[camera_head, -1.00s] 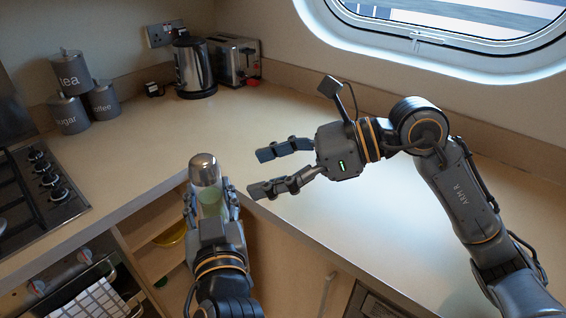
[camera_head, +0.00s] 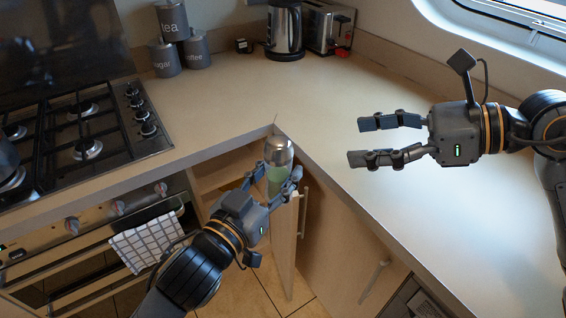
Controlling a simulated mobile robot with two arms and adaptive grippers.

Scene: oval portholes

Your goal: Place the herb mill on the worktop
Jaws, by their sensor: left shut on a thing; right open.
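The herb mill (camera_head: 279,152) has a rounded silver top and a clear lower body with green inside. My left gripper (camera_head: 272,180) is shut on its lower body and holds it upright. The mill appears in front of the inner corner of the worktop (camera_head: 215,108), over the open corner cupboard; its exact height against the worktop edge is hard to tell. The fingers hide part of its lower body. My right gripper (camera_head: 370,140) is open and empty above the right stretch of the worktop, pointing left.
Tea, sugar and coffee canisters (camera_head: 172,20) stand at the back left. A kettle (camera_head: 285,30) and toaster (camera_head: 326,27) stand at the back. The gas hob (camera_head: 85,125) is at left. The worktop between is clear. A cupboard door (camera_head: 285,245) stands open below the corner.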

